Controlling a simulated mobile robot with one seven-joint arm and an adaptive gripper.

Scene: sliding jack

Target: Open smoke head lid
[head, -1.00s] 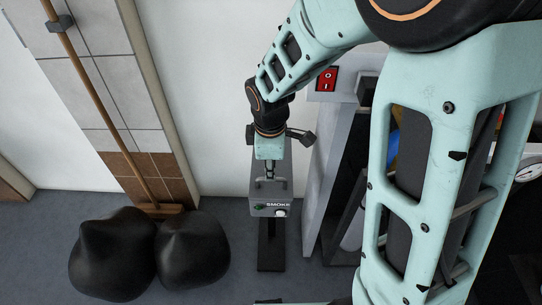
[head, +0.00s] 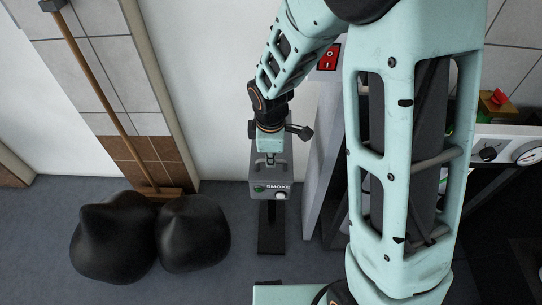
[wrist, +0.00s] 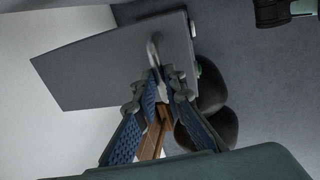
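The smoke head is a grey box (head: 270,188) labelled SMOKE, with a green and a white button on its front. It stands on a dark post low in the middle of the head view. Its flat grey lid (wrist: 95,65) fills the upper left of the wrist view and looks closed. A bent metal handle (wrist: 153,48) rises from the lid. My gripper (wrist: 160,80) is at the handle, with its blue-padded fingers close together at the tips around the handle's end. In the head view my gripper hides part of the lid.
Two black sack-like shapes (head: 115,238) lie on the floor to the left. A broom (head: 110,95) leans on the tiled wall behind them. A red switch (head: 328,57) sits on a grey cabinet to the right. A white unit with a gauge (head: 528,153) is at far right.

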